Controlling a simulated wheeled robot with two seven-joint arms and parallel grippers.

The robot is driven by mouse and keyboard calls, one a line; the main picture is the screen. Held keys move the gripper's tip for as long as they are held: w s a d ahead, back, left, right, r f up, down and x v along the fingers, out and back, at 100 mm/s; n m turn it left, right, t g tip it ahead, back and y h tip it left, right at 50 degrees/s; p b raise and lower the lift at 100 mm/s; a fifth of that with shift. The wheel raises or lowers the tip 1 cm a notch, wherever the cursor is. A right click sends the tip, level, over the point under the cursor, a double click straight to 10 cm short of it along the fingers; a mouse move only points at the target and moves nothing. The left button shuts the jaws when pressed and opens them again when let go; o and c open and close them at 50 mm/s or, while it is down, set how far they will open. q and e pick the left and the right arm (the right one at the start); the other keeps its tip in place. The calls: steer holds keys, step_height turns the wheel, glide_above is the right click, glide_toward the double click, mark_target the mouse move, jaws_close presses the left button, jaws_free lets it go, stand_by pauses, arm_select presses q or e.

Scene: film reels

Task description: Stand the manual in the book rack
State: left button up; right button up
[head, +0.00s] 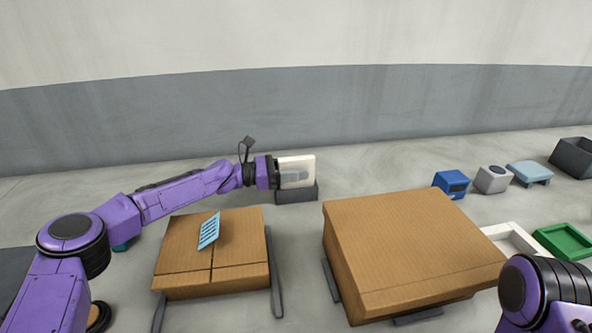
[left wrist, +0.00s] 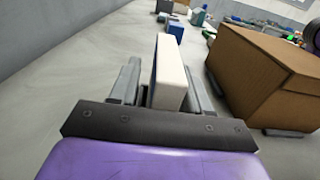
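My left gripper (head: 290,173) is shut on a thick, pale, book-shaped block, which looks like the manual (head: 304,163). It is upright in the air, beyond the smaller cardboard box. In the left wrist view the manual (left wrist: 170,75) stands on edge between the two grey fingers, with a white edge and a bluish side.
A light blue slotted or printed piece (head: 208,230) is on the smaller cardboard box (head: 180,262). A larger cardboard box (head: 400,240) stands right of it. Blue (head: 451,184), grey (head: 493,179) and green (head: 565,241) items lie farther right. Floor behind the boxes is mostly clear.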

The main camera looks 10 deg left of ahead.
arm_select(q)
steer(key=shift+r, duration=0.1)
steer(key=shift+r, duration=0.25)
steer(key=b+v, duration=0.1)
steer(key=v, duration=1.1)
steer(key=shift+f, duration=0.1)
